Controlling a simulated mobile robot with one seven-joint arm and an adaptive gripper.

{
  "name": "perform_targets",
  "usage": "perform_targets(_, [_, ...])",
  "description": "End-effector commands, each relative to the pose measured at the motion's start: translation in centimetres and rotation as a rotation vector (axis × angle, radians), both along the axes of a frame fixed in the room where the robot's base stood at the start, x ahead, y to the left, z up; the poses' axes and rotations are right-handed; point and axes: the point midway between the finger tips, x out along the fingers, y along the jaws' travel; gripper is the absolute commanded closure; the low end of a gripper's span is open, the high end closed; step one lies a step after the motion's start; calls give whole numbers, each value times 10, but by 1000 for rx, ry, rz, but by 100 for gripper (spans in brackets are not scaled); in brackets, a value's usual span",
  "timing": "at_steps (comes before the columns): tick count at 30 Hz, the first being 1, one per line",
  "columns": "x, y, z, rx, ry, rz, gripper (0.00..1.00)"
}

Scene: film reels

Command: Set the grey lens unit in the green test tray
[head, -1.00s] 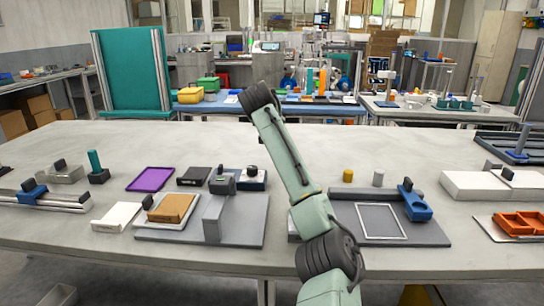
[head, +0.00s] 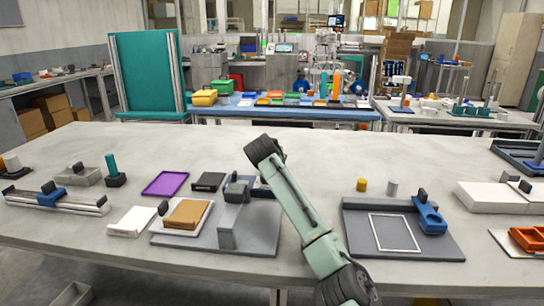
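I cannot pick out a lens unit for certain. No green tray shows clearly on the near table; a flat purple tray (head: 165,184) lies left of centre. A green holder with upright parts (head: 470,112) sits on the far right table. My gripper is not in view; only my arm's links show, crossing the middle.
A tan block on a white tray (head: 163,229) is on the left plate. A blue fixture (head: 430,216) stands on the right grey plate (head: 361,234), near a yellow cylinder (head: 361,184). Orange bins (head: 530,238) are far right. The table's back middle (head: 340,150) is clear.

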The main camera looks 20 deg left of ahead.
Motion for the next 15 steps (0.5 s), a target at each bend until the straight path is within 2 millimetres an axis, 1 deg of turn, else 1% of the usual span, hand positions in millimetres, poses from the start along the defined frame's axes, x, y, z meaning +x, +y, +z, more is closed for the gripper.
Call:
perform_targets(1, [0,0,3,3,-6,0,100])
perform_targets(3, [0,0,4,4,-7,0,100])
perform_targets(9, [0,1,0,3,-5,1,100])
perform_targets(10, [0,0,-2,1,-2,1,50])
perform_targets(15, [0,0,-1,1,-3,1,38])
